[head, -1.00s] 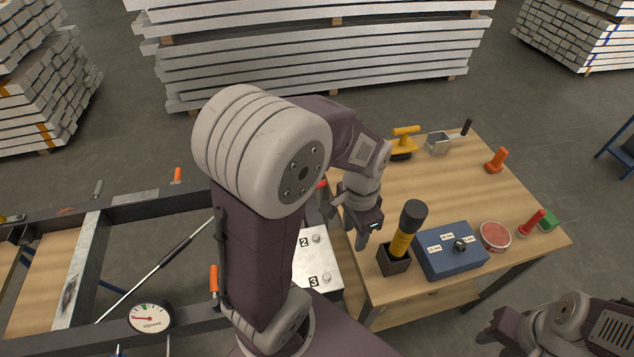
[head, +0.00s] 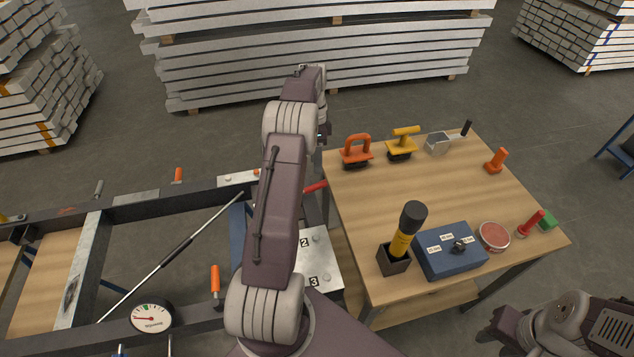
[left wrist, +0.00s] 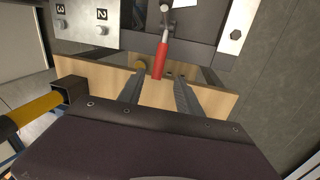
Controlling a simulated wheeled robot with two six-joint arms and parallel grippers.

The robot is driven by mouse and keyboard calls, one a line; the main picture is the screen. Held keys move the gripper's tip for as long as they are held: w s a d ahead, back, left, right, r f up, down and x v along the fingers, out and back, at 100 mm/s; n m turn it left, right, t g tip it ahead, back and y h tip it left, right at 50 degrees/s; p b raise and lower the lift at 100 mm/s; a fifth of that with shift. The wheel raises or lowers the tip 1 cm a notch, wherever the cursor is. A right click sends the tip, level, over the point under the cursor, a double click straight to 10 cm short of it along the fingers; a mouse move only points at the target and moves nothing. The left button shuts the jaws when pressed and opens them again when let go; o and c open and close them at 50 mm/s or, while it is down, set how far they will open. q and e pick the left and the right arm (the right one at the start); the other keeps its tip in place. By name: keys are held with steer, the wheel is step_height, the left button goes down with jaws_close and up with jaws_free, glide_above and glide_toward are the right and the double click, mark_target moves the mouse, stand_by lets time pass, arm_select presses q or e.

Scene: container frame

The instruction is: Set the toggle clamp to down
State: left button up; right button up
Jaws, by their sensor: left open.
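The toggle clamp's red handle (head: 315,187) sticks out to the right from the dark frame, beside my left forearm in the head view. In the left wrist view, the red handle (left wrist: 160,60) points toward the gap between my fingers, with its grey metal linkage (left wrist: 167,18) on the frame behind. My left gripper (left wrist: 157,90) is open and empty, its fingers on either side of the handle's line; I see no contact. In the head view its fingertips are hidden by the wrist. My right gripper (head: 492,332) is at the lower right, its jaw opening unclear.
A wooden table (head: 450,190) stands right of the frame with an orange-handled tool (head: 356,150), a yellow-handled tool (head: 403,143), a flashlight (head: 407,230) in a dark holder and a blue box (head: 450,262). A numbered metal plate (head: 318,262) lies near my left arm.

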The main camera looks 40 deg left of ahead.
arm_select(q)
steer(key=f, duration=0.3)
steer(key=d+f, duration=0.1)
steer(key=f, duration=0.1)
steer(key=s+f, duration=0.1)
steer(key=f, duration=0.2)
steer(key=shift+s+d+f, duration=0.1)
steer(key=shift+d+f, duration=0.15)
steer(key=shift+f, duration=0.1)
jaws_close()
stand_by(1.0)
